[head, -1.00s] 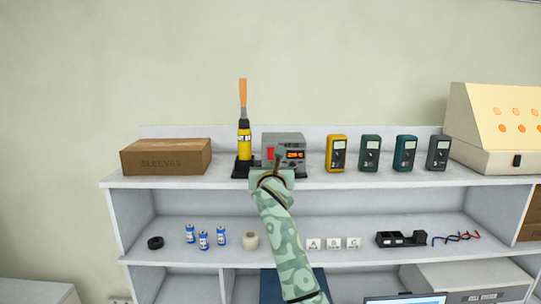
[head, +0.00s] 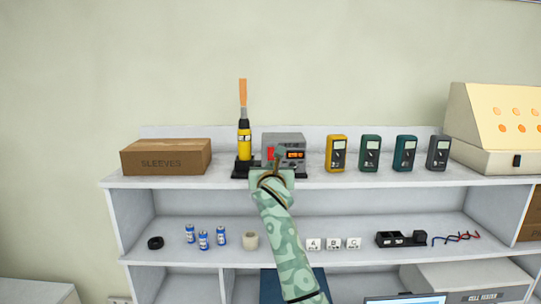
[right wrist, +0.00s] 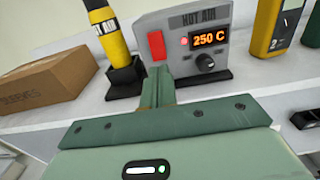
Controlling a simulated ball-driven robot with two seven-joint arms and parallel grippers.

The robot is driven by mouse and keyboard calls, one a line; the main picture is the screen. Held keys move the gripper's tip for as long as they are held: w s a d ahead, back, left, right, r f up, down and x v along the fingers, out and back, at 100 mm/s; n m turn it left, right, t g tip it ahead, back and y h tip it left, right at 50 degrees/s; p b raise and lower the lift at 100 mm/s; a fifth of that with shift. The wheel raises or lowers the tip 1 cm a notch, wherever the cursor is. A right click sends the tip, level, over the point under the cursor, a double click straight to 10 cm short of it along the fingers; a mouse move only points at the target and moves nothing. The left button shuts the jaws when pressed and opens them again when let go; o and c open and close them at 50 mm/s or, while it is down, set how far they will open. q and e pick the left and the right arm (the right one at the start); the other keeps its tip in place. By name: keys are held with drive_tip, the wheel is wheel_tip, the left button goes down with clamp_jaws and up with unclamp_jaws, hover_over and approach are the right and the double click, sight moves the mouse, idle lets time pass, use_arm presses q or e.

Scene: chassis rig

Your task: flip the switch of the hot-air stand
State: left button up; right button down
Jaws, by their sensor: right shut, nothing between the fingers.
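The hot-air stand (head: 284,139) is a grey box on a dark base on the top shelf. In the right wrist view its front (right wrist: 188,22) reads "HOT AIR", and the orange display (right wrist: 208,38) shows 250 C. A small red light beside the display is lit. Its red rocker switch (right wrist: 156,45) is left of the display. My right gripper (head: 278,154) is shut and empty in front of the stand. In the right wrist view its fingertips (right wrist: 158,72) are just below the switch; I cannot tell whether they touch it. My left gripper is not in view.
The yellow hot-air handpiece (head: 244,140) stands in its holder left of the box. A "SLEEVES" carton (head: 166,157) is farther left. Several meters stand to the right, the nearest yellow (head: 336,153).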

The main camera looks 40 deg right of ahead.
drive_tip(key=shift+p+x, duration=0.35)
drive_tip(key=shift+x, duration=1.55)
drive_tip(key=p+v, duration=0.6)
drive_tip(key=v, duration=0.2)
idle(0.5)
